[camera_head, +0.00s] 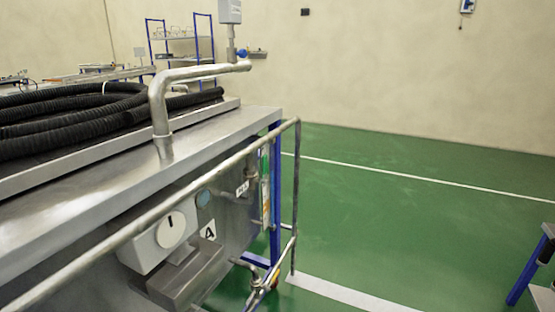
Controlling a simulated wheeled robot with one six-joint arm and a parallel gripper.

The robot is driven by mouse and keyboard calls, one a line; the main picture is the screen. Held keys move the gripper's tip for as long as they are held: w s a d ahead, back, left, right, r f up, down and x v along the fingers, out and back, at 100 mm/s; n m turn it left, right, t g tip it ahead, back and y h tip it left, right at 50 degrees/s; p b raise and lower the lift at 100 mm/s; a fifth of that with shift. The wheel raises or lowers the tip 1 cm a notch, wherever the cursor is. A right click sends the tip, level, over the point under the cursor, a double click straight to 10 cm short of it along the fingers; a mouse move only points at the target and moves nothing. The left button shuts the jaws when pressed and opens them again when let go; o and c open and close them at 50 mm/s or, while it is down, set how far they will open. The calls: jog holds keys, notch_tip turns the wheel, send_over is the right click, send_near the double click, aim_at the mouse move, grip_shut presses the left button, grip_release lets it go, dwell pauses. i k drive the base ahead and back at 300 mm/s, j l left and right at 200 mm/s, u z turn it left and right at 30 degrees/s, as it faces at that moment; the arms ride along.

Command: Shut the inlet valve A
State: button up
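A white label with a black letter A (208,231) is on the front of the metal machine (225,215) at the lower left. Left of it is a grey box with a round white dial (171,229) that has a short dark mark. A second small label (242,188), too small to read surely, sits farther along the front by a pipe fitting (251,173). More pipe fittings (262,272) are low at the machine's corner. I cannot tell which fitting is inlet valve A or how its handle is set. My gripper is not in view.
A metal guard rail (150,215) runs along the machine's front and drops at its right end (295,195). Black corrugated hoses (60,125) and a bent steel pipe (157,110) are on top. Green floor (400,210) is open right; a blue-legged table (530,265) stands lower right.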

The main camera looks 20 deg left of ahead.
aim_at(265, 164)
jog(key=i+u, duration=0.25)
jog(key=i+l+u, duration=0.1)
jog(key=i+u, duration=0.15)
jog(key=i+l+u, duration=0.15)
jog(key=u, duration=0.3)
jog(key=i+l+u, duration=0.25)
jog(key=u, duration=0.15)
jog(key=i+l+u, duration=0.3)
jog(key=u, duration=0.15)
